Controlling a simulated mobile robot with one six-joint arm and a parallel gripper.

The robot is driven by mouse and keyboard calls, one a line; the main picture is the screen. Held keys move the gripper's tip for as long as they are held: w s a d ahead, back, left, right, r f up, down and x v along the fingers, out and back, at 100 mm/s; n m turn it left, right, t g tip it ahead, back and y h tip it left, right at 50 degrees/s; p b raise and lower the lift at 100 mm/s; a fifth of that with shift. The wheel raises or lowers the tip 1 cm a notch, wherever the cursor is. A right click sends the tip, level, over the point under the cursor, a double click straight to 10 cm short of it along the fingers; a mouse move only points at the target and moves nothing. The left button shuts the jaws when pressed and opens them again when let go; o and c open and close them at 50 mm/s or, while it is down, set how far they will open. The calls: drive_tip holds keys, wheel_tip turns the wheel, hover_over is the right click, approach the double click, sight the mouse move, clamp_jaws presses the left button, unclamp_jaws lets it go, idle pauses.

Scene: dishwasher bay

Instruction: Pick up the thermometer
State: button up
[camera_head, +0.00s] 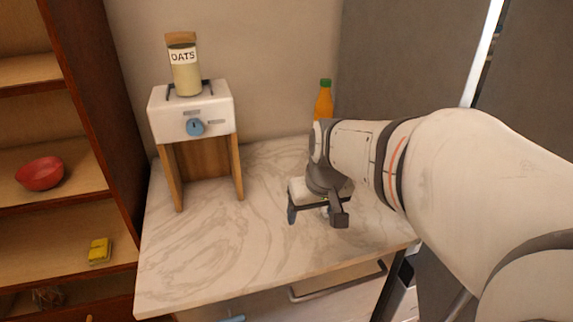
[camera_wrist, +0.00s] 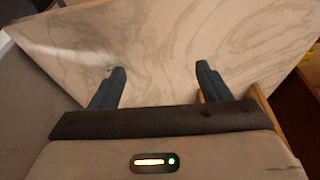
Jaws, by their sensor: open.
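I cannot make out the thermometer for certain in either view. A small pale object (camera_head: 325,211) shows by the fingers of my gripper (camera_head: 316,216) in the head view, mostly hidden by it. A small pale spot (camera_wrist: 108,70) also shows beside the left fingertip in the wrist view, too small to name. My gripper is low over the right part of the marble counter (camera_head: 215,255), fingers spread. In the wrist view, the space between the fingertips (camera_wrist: 161,68) shows only bare marble.
A white dispenser (camera_head: 190,112) on wooden legs holds an oats jar (camera_head: 184,72) at the back left. An orange bottle (camera_head: 324,102) stands behind my arm. A shelf at left holds a red bowl (camera_head: 40,174) and a yellow item (camera_head: 99,251). The counter's front left is clear.

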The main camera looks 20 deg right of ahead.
drive_tip(key=shift+t, duration=0.4)
drive_tip(key=w+d+f, duration=0.1)
drive_tip(key=w+d, duration=0.3)
drive_tip(key=w+d+f+b, duration=0.1)
drive_tip(key=w+d+f, duration=0.1)
drive_tip(key=w+d, duration=0.2)
drive_tip(key=w+d+f+b, duration=0.1)
drive_tip(key=w+d+f, duration=0.1)
drive_tip(key=w+d, duration=0.2)
drive_tip(key=shift+w+d, duration=0.15)
drive_tip(key=shift+w, duration=0.35)
drive_tip(key=shift+w+d, duration=0.15)
drive_tip(key=shift+w, duration=0.35)
drive_tip(key=p+x, duration=0.1)
drive_tip(key=x, duration=0.6)
drive_tip(key=shift+f, duration=0.45)
drive_tip(key=c, duration=1.1)
